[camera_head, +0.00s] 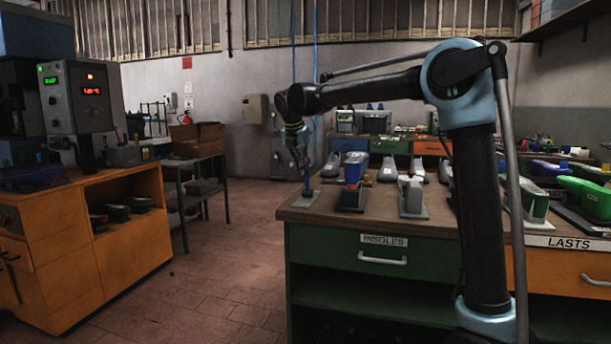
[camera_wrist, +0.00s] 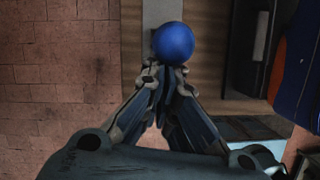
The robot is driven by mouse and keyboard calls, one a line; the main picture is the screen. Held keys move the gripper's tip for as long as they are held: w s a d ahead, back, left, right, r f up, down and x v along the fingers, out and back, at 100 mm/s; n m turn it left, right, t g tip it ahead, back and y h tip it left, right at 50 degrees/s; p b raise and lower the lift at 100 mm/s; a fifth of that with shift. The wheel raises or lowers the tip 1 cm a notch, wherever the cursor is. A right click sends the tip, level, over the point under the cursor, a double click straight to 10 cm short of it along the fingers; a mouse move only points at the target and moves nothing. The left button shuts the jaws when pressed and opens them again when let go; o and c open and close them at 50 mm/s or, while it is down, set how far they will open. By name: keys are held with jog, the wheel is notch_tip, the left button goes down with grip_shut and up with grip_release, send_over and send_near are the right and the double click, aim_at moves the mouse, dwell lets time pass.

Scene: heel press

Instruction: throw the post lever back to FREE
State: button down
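A blue ball knob (camera_wrist: 174,42), apparently the post lever's, shows in the wrist view just beyond my fingertips. In the head view a slim dark blue upright post (camera_head: 307,183) stands on a small grey plate (camera_head: 304,199) at the workbench's left corner. My gripper (camera_wrist: 165,72) has its two fingers drawn together, tips nearly meeting at the near side of the ball. Whether they touch the ball or a stem is hidden. In the head view my gripper (camera_head: 302,150) hangs down just above the post. No FREE marking is legible.
A blue and grey device (camera_head: 352,180) stands just right of the post on the workbench (camera_head: 330,211). A grey fixture (camera_head: 411,196) and shoe lasts (camera_head: 592,200) lie further right. An orange cabinet (camera_head: 62,255) stands left. Floor between is clear.

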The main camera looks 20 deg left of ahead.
jog(key=w+g, duration=0.1)
jog(key=w, duration=0.1)
jog(key=w+r+g, duration=0.1)
jog(key=w+g, duration=0.1)
jog(key=shift+d, duration=0.1)
jog(key=shift+w, duration=2.05)
jog(key=shift+w, duration=0.2)
notch_tip(320, 180, up, 11)
jog(key=s+a, duration=0.1)
jog(key=shift+a+r, duration=0.2)
jog(key=shift+a, duration=0.1)
jog(key=shift+s+d, duration=0.1)
